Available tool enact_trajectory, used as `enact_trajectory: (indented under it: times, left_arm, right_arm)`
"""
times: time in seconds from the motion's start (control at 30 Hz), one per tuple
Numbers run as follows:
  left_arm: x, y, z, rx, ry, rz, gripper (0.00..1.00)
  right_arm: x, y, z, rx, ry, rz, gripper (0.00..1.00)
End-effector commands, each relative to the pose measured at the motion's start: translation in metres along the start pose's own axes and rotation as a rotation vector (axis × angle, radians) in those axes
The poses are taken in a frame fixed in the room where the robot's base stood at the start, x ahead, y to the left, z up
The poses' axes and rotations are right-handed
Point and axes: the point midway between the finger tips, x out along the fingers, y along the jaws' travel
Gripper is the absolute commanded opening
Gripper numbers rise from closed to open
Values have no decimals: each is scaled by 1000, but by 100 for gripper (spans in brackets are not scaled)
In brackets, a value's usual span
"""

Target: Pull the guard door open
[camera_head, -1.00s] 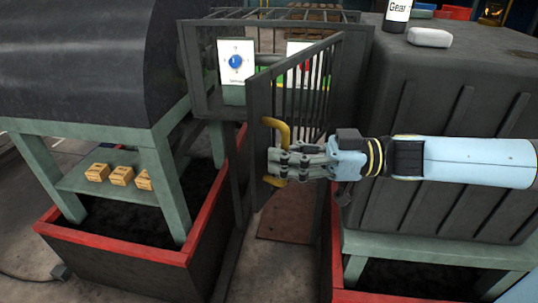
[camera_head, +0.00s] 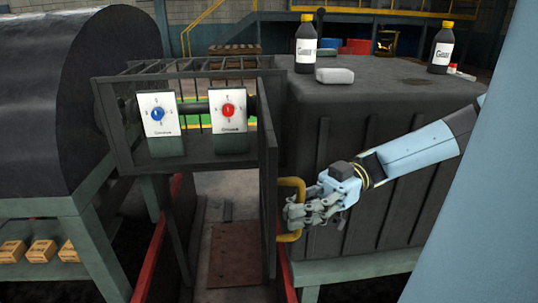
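The guard door (camera_head: 268,190) is a dark barred panel, seen almost edge-on at the right side of the cage opening. It stands swung open, and the gap to its left is clear. Its yellow handle (camera_head: 296,182) sticks out on the right side of the door. My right gripper (camera_head: 297,212) comes in from the right, with its fingers closed around the lower part of the handle. The fingers hide part of the handle. My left gripper is not in view.
Behind the opening stand two control panels, one with a blue knob (camera_head: 158,114) and one with a red knob (camera_head: 229,110). A large dark drum (camera_head: 75,90) is at left. A dark ribbed housing (camera_head: 385,120) carries bottles (camera_head: 306,45) close behind my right arm.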

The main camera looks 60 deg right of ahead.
Motion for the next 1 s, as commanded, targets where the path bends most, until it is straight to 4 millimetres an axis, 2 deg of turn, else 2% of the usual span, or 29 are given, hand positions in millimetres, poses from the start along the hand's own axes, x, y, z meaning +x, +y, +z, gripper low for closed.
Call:
enact_trajectory:
  times: [0.27,0.5,0.57,0.87,1.0]
  left_arm:
    - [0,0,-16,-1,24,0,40]
    - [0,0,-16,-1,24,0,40]
    - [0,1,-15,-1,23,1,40]
    - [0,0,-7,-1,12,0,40]
    - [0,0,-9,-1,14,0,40]
  right_arm:
    - [0,3,-2,0,3,5,0]
    - [0,2,-1,0,3,3,30]
    - [0,1,-1,0,3,2,36]
    - [-2,1,-1,1,1,1,36]
    - [-20,1,0,2,-2,1,36]
